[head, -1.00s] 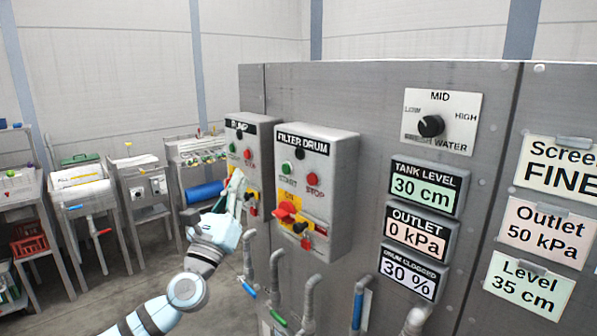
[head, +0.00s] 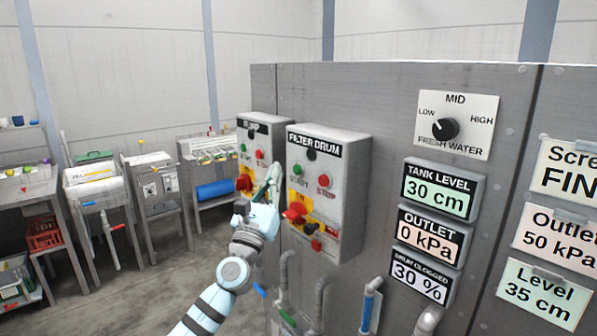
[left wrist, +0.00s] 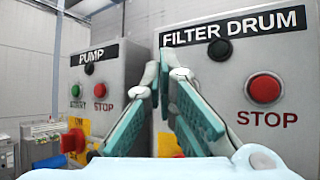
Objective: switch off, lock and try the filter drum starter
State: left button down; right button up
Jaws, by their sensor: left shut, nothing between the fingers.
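The filter drum starter (head: 348,190) is a grey box on the panel, with green START and red STOP buttons (head: 323,181). Its red switch handle (head: 295,213) sits on a yellow plate below them; small red and black parts sit under it. My left gripper (head: 277,170) is shut and empty in front of the box's left edge, near the START button. In the left wrist view, the fingers stand between the pump box (left wrist: 88,52) and the filter drum box (left wrist: 285,50). They hide the START button there. I cannot tell whether they touch anything. My right gripper is out of view.
The pump starter (head: 262,133) is close on the left. Pipes with coloured handles (head: 285,280) rise below the boxes. A fresh water dial (head: 445,129) and readouts (head: 440,191) are on the right. Benches (head: 95,190) stand at the left, with open floor before them.

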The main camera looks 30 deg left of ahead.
aim_at(297, 170)
pick_arm(q)
jog(key=shift+w+d, duration=0.2)
jog(key=shift+w, duration=0.4)
jog(key=shift+w+d, duration=0.2)
jog(key=shift+w, duration=0.35)
jog(key=shift+w+b, duration=0.1)
jog(key=shift+b, duration=0.2)
dwell(0.3)
jog(key=shift+w+d, duration=0.1)
jog(key=shift+w, duration=0.3)
jog(key=shift+w+d+b, duration=0.15)
jog(key=shift+w+b, duration=0.25)
dwell(0.7)
dwell(0.3)
jog(key=shift+s+a+p, duration=0.25)
jog(key=shift+s+p, duration=0.2)
jog(key=shift+s, duration=0.3)
